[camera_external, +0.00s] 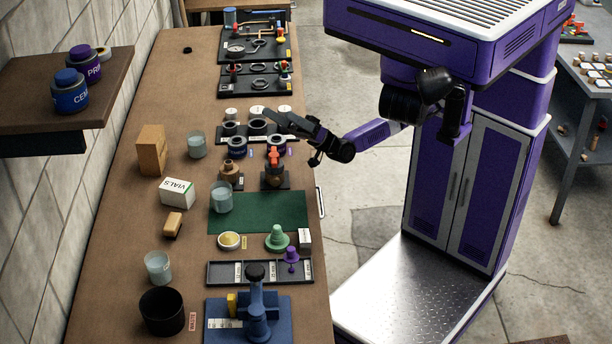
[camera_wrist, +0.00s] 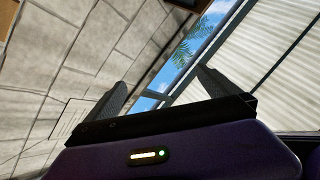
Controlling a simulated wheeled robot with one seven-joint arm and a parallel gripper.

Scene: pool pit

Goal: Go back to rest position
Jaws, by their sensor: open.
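My gripper (camera_external: 275,118) shows in the external view, reached out over the right part of the wooden workbench (camera_external: 200,80). It is above the row of black ring-shaped pieces and small jars. In the wrist view my gripper (camera_wrist: 165,95) has its two dark fingers spread wide with nothing between them. Past the fingers that view shows a pale block wall (camera_wrist: 70,50), a window strip (camera_wrist: 190,55) with sky and palm leaves, and light ribbed panelling (camera_wrist: 275,60). The exact gap between the fingertips and the bench items cannot be told.
Under and near my gripper are dark jars (camera_external: 237,147) and an orange-topped piece (camera_external: 274,158). A wall shelf (camera_external: 25,105) juts out left. Open floor lies right of the bench.

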